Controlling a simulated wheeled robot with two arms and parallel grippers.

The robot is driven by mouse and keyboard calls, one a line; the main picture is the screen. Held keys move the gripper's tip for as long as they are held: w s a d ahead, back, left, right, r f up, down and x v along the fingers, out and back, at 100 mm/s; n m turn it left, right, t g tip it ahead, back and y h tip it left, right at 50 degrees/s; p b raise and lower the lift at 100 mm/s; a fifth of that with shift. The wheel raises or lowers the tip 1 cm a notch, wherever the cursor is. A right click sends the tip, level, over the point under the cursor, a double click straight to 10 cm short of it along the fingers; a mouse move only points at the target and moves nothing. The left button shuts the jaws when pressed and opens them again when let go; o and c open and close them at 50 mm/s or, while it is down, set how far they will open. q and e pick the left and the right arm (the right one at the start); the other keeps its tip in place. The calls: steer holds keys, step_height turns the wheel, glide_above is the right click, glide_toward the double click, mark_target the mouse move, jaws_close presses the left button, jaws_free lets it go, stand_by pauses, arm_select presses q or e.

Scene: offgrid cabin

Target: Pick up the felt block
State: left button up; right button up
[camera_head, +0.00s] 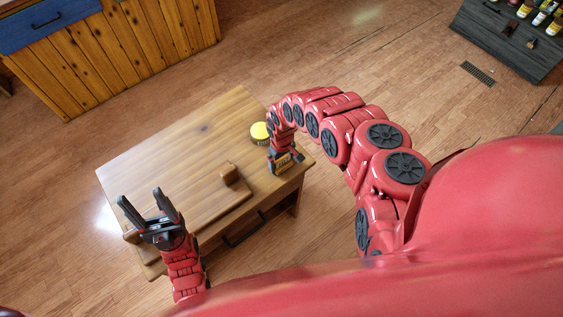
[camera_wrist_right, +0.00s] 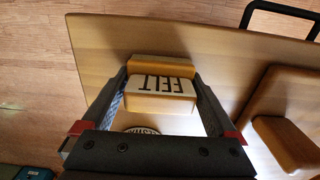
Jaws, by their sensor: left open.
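The felt block (camera_wrist_right: 160,86), tan with a pale face marked FELT, is between the fingertips of my right gripper (camera_wrist_right: 162,78) in the right wrist view. A finger lies against each side of it, with no visible gap. In the head view my right gripper (camera_head: 285,160) is low at the right end of the wooden table (camera_head: 185,140), and the block (camera_head: 288,163) is mostly hidden by it. I cannot tell if the block touches the table. My left gripper (camera_head: 152,205) is open and empty over the table's near left corner.
A yellow-lidded jar (camera_head: 260,131) stands just behind my right gripper. A wooden stand with a raised block (camera_head: 231,176) lies on the table's near side, between my grippers. The table's far left is clear. A wooden cabinet (camera_head: 130,50) and a dark shelf (camera_head: 505,40) stand beyond.

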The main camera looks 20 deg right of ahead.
steer(key=shift+c, duration=1.2)
steer(key=shift+w+r, duration=0.1)
steer(key=shift+r, duration=0.3)
steer(key=shift+r+b, duration=0.2)
steer(key=shift+b, duration=0.1)
steer(key=r, duration=0.2)
steer(key=shift+s+a+r, duration=0.2)
steer(key=shift+s+r, duration=0.15)
steer(key=s+a+p, duration=0.1)
steer(key=s+a, duration=0.3)
steer(key=s, duration=0.1)
steer(key=s+a+r+p, duration=0.1)
steer(key=s+a, duration=0.1)
steer(key=s, duration=0.1)
steer(key=shift+p, duration=0.35)
steer(key=shift+s+a+r+p, duration=0.1)
steer(key=shift+s+a+p, duration=0.7)
steer(key=shift+s+p, duration=0.25)
steer(key=shift+s+a+p, duration=0.75)
steer(key=shift+s+p, duration=0.15)
steer(key=shift+s, duration=0.2)
